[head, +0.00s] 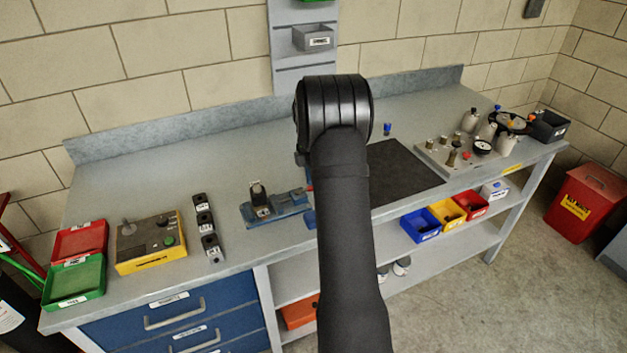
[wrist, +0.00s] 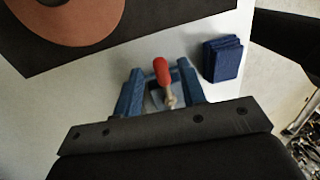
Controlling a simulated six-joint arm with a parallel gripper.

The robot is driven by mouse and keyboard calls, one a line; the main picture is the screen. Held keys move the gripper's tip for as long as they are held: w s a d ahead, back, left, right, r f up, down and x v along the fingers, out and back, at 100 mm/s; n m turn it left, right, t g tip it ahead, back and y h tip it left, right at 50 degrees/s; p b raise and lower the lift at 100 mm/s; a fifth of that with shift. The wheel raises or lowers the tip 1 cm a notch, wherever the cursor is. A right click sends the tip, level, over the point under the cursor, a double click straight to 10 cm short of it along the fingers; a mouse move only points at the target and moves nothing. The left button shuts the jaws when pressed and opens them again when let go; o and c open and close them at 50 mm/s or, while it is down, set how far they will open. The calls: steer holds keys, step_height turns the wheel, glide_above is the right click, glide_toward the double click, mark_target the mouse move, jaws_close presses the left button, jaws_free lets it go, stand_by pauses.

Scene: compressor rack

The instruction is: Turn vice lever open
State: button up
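The vice lever (wrist: 162,74) has a red handle and a pale metal shaft, standing between two blue parts of the vice. A sliver of red beside my arm in the head view may be this handle. The dark body of my gripper (wrist: 165,130) fills the bottom of the wrist view. Its fingertips are not visible, and contact with the lever cannot be told.
A folded dark blue cloth or pad (wrist: 222,60) lies beside the vice. A black mat (head: 408,174) lies to the right; the wrist view shows a brown disc (wrist: 75,15) on it. Black blocks (head: 204,222) and a yellow control box (head: 152,245) stand left of the vice.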

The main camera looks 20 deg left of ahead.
step_height(320, 180, up, 17)
steer(key=w+a, duration=0.2)
steer(key=shift+w+a, duration=0.15)
steer(key=shift+a, duration=0.05)
stand_by(0.7)
steer(key=f, duration=0.5)
steer(key=s+d+f, duration=0.1)
steer(key=f, duration=0.5)
steer(key=s+d+f, duration=0.1)
steer(key=f, duration=0.5)
steer(key=shift+s+d, duration=0.2)
step_height(320, 180, up, 17)
steer(key=w+a, duration=0.2)
steer(key=f, duration=0.5)
steer(key=s+d+f, duration=0.1)
steer(key=f, duration=0.5)
steer(key=s+d+f, duration=0.1)
steer(key=f, duration=0.5)
steer(key=shift+d+f, duration=0.1)
steer(key=shift+f, duration=0.1)
steer(key=shift+s+d+r+m, duration=0.1)
steer(key=shift+s+d+m, duration=0.1)
steer(key=shift+m, duration=0.4)
steer(key=shift+s+d+r+m, duration=0.1)
steer(key=shift+s+m, duration=0.1)
steer(key=shift+m, duration=0.4)
